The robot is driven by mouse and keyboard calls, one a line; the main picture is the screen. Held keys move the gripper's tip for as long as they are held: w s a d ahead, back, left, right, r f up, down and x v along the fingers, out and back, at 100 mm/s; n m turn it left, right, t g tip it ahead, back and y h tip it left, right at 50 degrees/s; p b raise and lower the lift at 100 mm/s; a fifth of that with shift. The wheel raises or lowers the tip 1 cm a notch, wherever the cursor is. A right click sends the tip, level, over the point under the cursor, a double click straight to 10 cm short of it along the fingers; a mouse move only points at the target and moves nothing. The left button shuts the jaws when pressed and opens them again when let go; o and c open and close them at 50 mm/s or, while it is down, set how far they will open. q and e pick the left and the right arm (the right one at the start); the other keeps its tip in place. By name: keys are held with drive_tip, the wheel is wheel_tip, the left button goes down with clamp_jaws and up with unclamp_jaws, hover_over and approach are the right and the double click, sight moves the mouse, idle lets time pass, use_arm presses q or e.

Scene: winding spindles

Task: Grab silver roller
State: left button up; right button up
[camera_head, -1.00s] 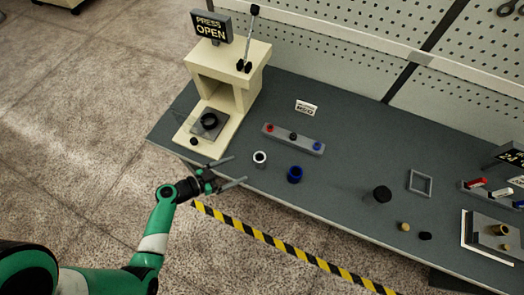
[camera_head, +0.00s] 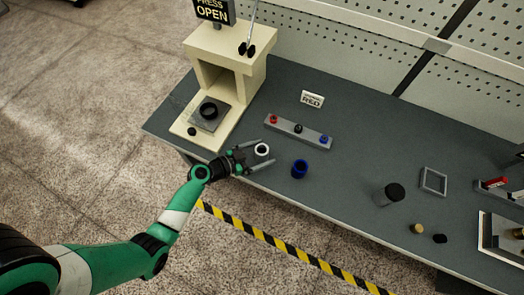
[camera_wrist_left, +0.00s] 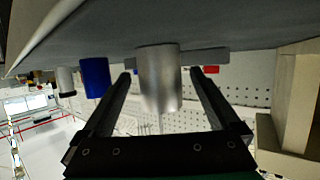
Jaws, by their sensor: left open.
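The silver roller (camera_head: 262,149) stands on the grey table near its front edge. In the left wrist view the silver roller (camera_wrist_left: 160,78) is a plain metal cylinder between the two fingers. My left gripper (camera_head: 273,154) is open, with one finger on each side of the roller. In the left wrist view the left gripper (camera_wrist_left: 162,80) shows a gap on both sides of the roller. My right gripper is not in view.
A blue roller (camera_head: 300,169) stands just right of the silver one. A grey bar with coloured knobs (camera_head: 298,131) lies behind. The cream press (camera_head: 220,80) stands at left. A dark cylinder (camera_head: 390,194) and a square frame (camera_head: 433,180) are farther right.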

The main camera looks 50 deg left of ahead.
sight(262, 151)
use_arm(q)
drive_tip(key=shift+w+f, duration=0.1)
drive_tip(key=shift+w, duration=0.1)
drive_tip(key=shift+c, duration=0.2)
clamp_jaws()
wheel_tip(262, 151, up, 4)
drive_tip(key=shift+f+p, duration=0.1)
drive_tip(key=shift+p, duration=0.75)
drive_tip(key=s+d+r+p, duration=0.1)
drive_tip(key=s+d+r, duration=0.2)
drive_tip(key=s, duration=0.3)
drive_tip(key=s+d+r+p, duration=0.2)
drive_tip(key=s+d+r, duration=0.2)
drive_tip(key=s+r, duration=0.2)
drive_tip(key=shift+s+r, duration=0.15)
drive_tip(key=shift+s, duration=0.05)
